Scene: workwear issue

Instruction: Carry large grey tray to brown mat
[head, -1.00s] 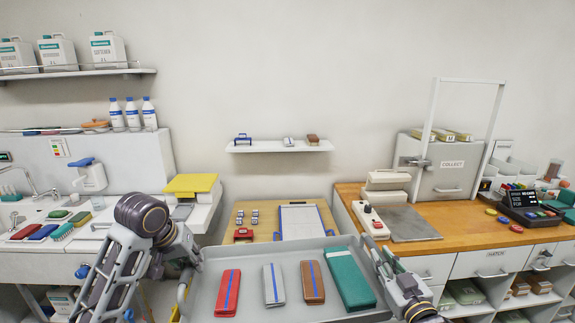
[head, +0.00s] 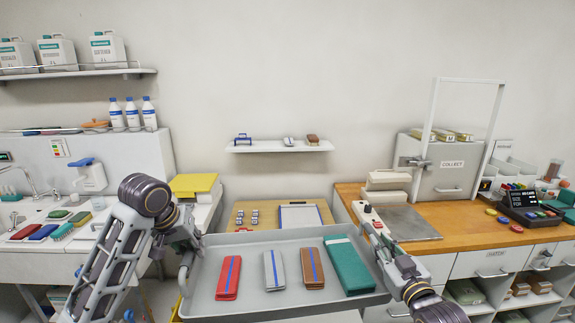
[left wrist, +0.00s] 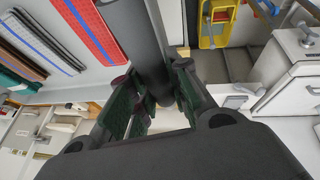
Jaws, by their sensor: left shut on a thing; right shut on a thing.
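The large grey tray (head: 200,290) is in the low middle of the head view. On it lie a red folded item (head: 228,278), a grey one (head: 273,270) and a brown one (head: 309,268), each with a blue stripe, and a green item (head: 349,265). My left gripper (head: 186,255) is shut on the tray's left end; its fingers (left wrist: 152,100) and part of the tray also show in the left wrist view. My right gripper (head: 383,256) is shut on the tray's right end, partly hidden by its own arm. I cannot make out a brown mat.
A wooden table with a clipboard (head: 300,216) stands just beyond the tray. To the right is a wooden counter (head: 465,225) with a grey plate (head: 408,222) and a collect box (head: 450,170). To the left are a sink counter and a yellow-topped unit (head: 194,184).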

